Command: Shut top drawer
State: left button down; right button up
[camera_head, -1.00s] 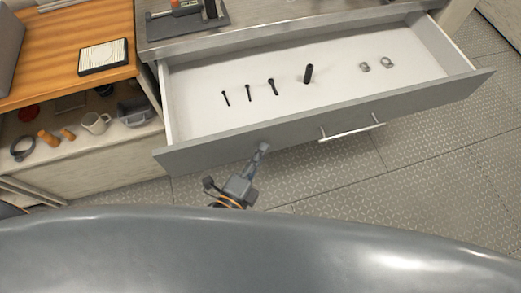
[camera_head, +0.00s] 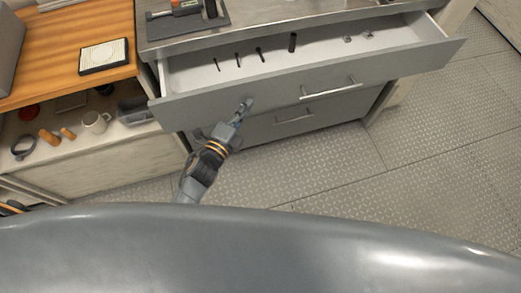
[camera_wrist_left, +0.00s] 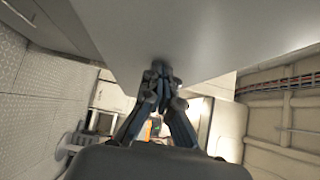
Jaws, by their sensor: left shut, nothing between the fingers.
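The top drawer (camera_head: 215,102) is grey with a white inside and a bar handle (camera_head: 331,90). It is partly open in the head view, with several dark bolts and two metal rings inside. My left gripper (camera_head: 247,104) is shut and empty, with its fingertips at the drawer's front panel, left of the handle. In the left wrist view the closed fingers (camera_wrist_left: 161,68) meet the panel (camera_wrist_left: 200,35), which fills the upper part. My right gripper does not show.
A lower drawer with a handle (camera_head: 295,116) is below, shut. A tray (camera_head: 188,22) lies on the steel top. The floor (camera_head: 420,140) at right is clear.

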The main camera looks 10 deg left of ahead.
pick_arm(q)
jog(key=w+a+b, duration=0.1)
jog(key=w+a, duration=0.1)
jog(key=w, duration=0.3)
jog(key=w+a+b, duration=0.2)
jog(key=w, duration=0.3)
jog(key=w+a+b, duration=0.1)
jog(key=w+a, duration=0.1)
jog(key=w, duration=0.4)
jog(key=shift+a+f, duration=0.15)
jog(key=shift+a, duration=0.15)
jog(key=shift+w+a+b, duration=0.2)
jog(key=shift+w+b, duration=0.1)
jog(key=shift+w, duration=0.15)
jog(key=shift+w+a+r, duration=0.1)
jog(key=shift+r, duration=0.2)
